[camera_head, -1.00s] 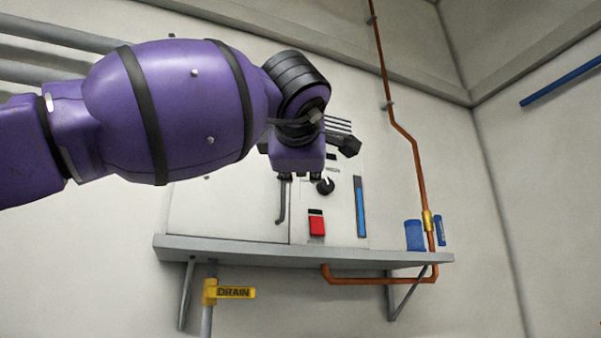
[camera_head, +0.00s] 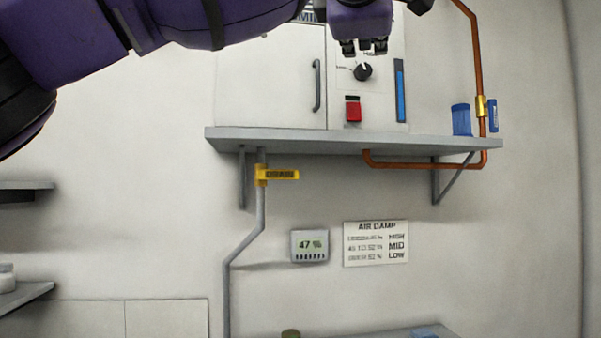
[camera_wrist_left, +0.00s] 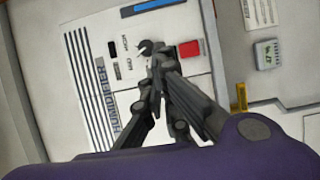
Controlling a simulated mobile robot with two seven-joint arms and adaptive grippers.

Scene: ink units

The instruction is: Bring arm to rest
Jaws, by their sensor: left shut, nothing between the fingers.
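My left arm, purple with black bands, comes in from the upper left in the head view. My left gripper (camera_head: 364,47) is at the top, in front of the white humidifier cabinet (camera_head: 270,85), just above its black dial (camera_head: 362,71). In the left wrist view the gripper (camera_wrist_left: 155,62) has its fingertips together near the dial, with nothing held. I cannot tell from these views whether the fingertips touch the dial. The red switch (camera_head: 353,109) and the blue level strip (camera_head: 400,90) are uncovered. My right gripper is not in view.
The cabinet stands on a grey shelf (camera_head: 300,140). A copper pipe (camera_head: 476,60) and blue cup (camera_head: 461,119) are at its right. Below hang a yellow-handled drain valve (camera_head: 278,174), a meter reading 47 % (camera_head: 310,246) and an air damp chart (camera_head: 376,243). The wall between is clear.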

